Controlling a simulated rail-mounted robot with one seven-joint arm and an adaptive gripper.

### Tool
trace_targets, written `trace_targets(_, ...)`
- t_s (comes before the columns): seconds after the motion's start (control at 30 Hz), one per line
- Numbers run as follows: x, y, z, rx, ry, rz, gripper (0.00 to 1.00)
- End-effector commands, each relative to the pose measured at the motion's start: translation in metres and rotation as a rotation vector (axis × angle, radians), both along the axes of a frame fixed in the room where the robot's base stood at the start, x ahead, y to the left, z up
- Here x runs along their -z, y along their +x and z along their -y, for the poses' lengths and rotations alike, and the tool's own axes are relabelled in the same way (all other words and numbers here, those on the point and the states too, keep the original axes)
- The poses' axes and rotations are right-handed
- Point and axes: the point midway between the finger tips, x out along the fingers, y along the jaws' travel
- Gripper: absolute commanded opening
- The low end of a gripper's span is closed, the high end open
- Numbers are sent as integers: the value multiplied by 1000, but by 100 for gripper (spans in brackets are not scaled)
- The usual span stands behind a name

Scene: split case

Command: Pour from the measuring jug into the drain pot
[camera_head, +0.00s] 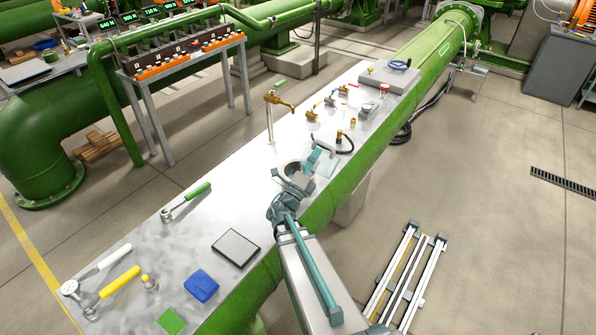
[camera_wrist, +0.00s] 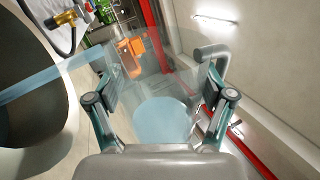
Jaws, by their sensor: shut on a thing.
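The clear measuring jug (camera_wrist: 150,75) is between my gripper's fingers (camera_wrist: 158,88) in the wrist view, with its grey handle (camera_wrist: 214,52) at the right. My gripper is shut on it. A pale blue disc of liquid (camera_wrist: 162,120) shows through the jug. The drain pot (camera_wrist: 38,135), dark inside, is at the left of the wrist view. A pale blue band (camera_wrist: 48,82) runs from the jug side across the pot's opening. In the head view, the jug (camera_head: 326,163) is tilted beside the pot (camera_head: 291,167), and my gripper (camera_head: 308,172) partly hides both.
A brass tap (camera_head: 278,103) stands behind the pot, and a black hose (camera_head: 346,145) and small brass fittings lie to the right.

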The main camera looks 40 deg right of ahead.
Motion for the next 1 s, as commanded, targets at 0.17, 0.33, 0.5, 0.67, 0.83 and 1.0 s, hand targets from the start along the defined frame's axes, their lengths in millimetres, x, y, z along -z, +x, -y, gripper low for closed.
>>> trace_targets(0.17, 1, 3, -1, -1, -10, -20, 26)
trace_targets(0.33, 2, 5, -2, 0, -17, -36, 26)
trace_targets(0.5, 1, 5, -3, 0, -24, -51, 26)
trace_targets(0.67, 0, 6, -3, 0, -33, -67, 26)
trace_targets(0.83, -1, 6, -3, -1, -42, -87, 26)
trace_targets(1.0, -2, 7, -4, 1, -53, -110, 26)
